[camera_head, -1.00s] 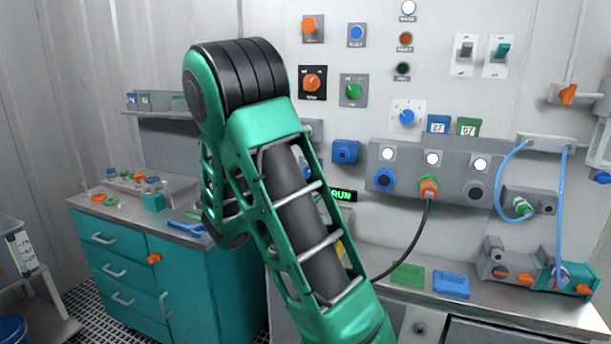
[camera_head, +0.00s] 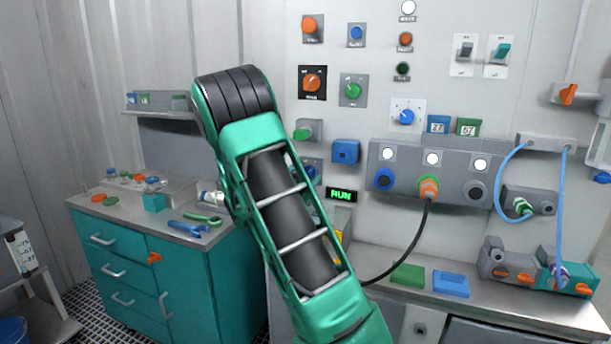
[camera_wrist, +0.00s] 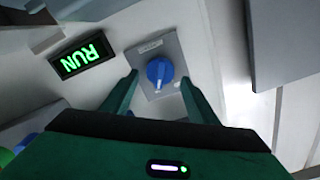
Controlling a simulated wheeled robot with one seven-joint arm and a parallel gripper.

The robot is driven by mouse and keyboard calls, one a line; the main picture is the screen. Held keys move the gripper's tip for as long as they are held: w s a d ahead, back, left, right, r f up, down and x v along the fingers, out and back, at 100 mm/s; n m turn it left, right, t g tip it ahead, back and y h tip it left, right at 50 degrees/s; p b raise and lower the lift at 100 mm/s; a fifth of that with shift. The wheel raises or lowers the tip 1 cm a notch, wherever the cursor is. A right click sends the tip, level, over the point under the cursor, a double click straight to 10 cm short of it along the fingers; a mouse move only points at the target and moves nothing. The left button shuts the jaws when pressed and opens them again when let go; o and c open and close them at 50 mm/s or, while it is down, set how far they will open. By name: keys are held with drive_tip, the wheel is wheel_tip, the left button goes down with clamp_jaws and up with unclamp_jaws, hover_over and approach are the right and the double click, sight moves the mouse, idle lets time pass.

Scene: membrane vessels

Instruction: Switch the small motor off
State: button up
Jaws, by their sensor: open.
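A blue rotary knob (camera_wrist: 160,73) on a grey square plate (camera_wrist: 148,48) shows in the wrist view. A pale line runs along the knob, roughly up and down in the picture. Beside it a black display (camera_wrist: 83,55) reads RUN in green; it also shows in the head view (camera_head: 341,194). My gripper (camera_wrist: 158,79) is open, with its fingers on either side of the knob in the picture. I cannot tell whether they touch it or how far off it is.
A grey socket panel (camera_head: 400,155) with a black cable stands right of the display. Other knobs and two switches (camera_head: 465,54) are on the wall above. A teal cabinet (camera_head: 190,270) is at left. A green tray (camera_head: 408,274) and a blue tray (camera_head: 451,283) lie on the bench.

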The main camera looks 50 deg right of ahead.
drive_tip(key=shift+w+d, duration=0.1)
drive_tip(key=shift+d, duration=0.15)
drive_tip(key=c, duration=1)
drive_tip(key=shift+c, duration=0.2)
drive_tip(key=n, duration=0.5)
drive_tip(key=shift+w+a+r+n, duration=0.15)
drive_tip(key=shift+w+n, duration=0.2)
drive_tip(key=shift+n, duration=0.05)
drive_tip(key=n, duration=0.6)
drive_tip(key=shift+w+a, duration=0.2)
drive_tip(key=shift+w, duration=0.2)
